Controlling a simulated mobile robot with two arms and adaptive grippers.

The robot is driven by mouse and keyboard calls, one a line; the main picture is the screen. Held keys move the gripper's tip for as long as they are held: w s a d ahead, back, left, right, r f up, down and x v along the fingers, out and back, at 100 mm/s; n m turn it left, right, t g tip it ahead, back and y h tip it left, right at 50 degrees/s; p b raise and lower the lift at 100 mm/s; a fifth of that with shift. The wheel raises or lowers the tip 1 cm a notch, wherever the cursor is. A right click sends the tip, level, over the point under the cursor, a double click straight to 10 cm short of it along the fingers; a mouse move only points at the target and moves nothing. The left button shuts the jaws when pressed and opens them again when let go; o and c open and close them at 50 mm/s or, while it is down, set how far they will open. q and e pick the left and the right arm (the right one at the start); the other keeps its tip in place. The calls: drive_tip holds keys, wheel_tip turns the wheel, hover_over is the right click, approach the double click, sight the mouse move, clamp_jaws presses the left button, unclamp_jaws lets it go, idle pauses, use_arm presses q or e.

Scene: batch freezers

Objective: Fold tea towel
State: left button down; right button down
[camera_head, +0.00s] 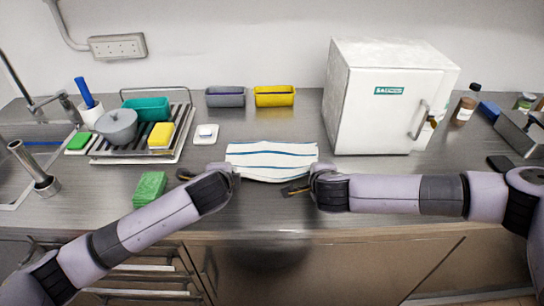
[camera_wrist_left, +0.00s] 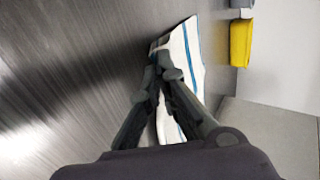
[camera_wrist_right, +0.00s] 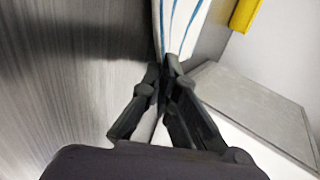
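The tea towel (camera_head: 271,159) is white with blue stripes and lies on the metal counter in the middle of the head view. My left gripper (camera_head: 233,173) is at its front left corner, with the fingertips closed on the cloth edge. In the left wrist view, towel cloth (camera_wrist_left: 190,50) shows beyond and between the fingers (camera_wrist_left: 167,68). My right gripper (camera_head: 314,176) is at the front right corner. In the right wrist view, its fingertips (camera_wrist_right: 167,70) meet on the towel (camera_wrist_right: 178,25). The gripped corners are partly hidden by the fingers.
A white box-shaped freezer (camera_head: 370,105) stands at the right behind my right arm. A grey bin (camera_head: 225,98) and a yellow bin (camera_head: 274,97) stand at the back. Counter behind the towel is clear.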

use_arm(q)
drive_tip(key=shift+s+f, duration=0.15)
drive_tip(key=shift+s, duration=0.15)
use_arm(e)
drive_tip(key=shift+s+d+f, duration=0.2)
drive_tip(key=shift+s, duration=0.05)
